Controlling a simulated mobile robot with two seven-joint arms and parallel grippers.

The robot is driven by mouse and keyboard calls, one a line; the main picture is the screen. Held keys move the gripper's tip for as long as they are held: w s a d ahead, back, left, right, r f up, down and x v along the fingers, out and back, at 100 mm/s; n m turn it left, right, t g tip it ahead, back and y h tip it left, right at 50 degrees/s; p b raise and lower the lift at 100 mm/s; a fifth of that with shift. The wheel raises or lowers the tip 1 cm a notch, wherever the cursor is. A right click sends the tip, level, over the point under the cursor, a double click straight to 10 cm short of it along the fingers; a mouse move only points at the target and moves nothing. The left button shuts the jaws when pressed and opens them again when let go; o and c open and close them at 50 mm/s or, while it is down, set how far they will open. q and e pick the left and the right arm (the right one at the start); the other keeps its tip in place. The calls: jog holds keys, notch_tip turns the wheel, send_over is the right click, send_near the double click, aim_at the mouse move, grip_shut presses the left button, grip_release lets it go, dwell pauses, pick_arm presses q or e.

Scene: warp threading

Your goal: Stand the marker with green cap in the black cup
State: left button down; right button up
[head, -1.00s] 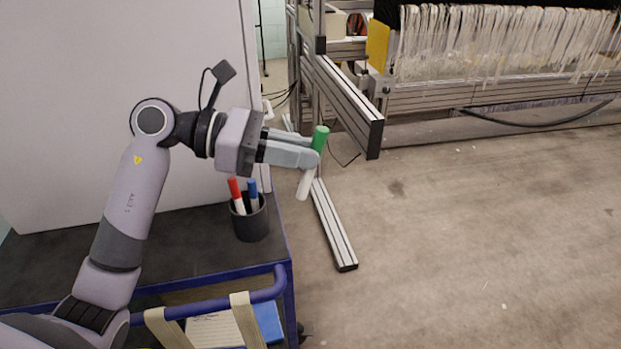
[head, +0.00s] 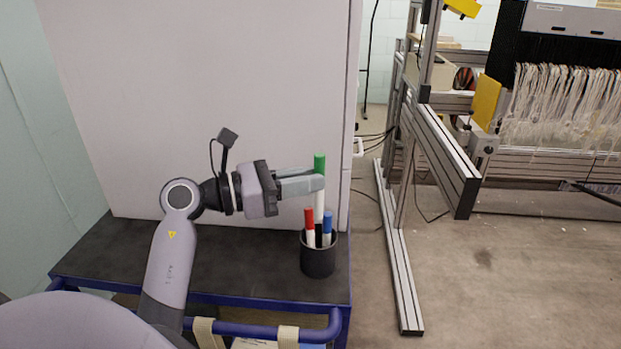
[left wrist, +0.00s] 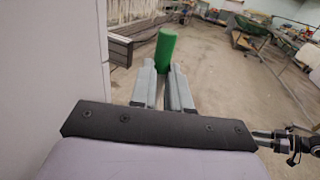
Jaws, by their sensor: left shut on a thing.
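The marker with green cap (head: 319,163) is upright in my left gripper (head: 318,183), cap at the top. Its white lower body is behind the red and blue markers in the head view, over the black cup (head: 318,262). I cannot tell whether its lower end is inside the cup's rim. The left gripper is shut on the marker just below the cap. The green cap also shows between the fingers in the left wrist view (left wrist: 165,48). The cup stands upright on the dark cart top.
A red-capped marker (head: 309,220) and a blue-capped marker (head: 327,226) stand in the cup. The cart top (head: 240,262) is clear to the left. A white panel (head: 200,90) rises behind. A metal-framed loom (head: 440,150) stands to the right.

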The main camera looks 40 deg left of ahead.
pick_arm(q)
jog(key=shift+f+b, duration=1.8)
jog(key=shift+f, duration=0.7)
notch_tip(320, 180, down, 3)
jog(key=b, duration=0.2)
jog(key=shift+b, duration=0.35)
jog(key=shift+f+b, duration=0.55)
jog(key=shift+f, duration=0.3)
jog(key=c, duration=1)
grip_release()
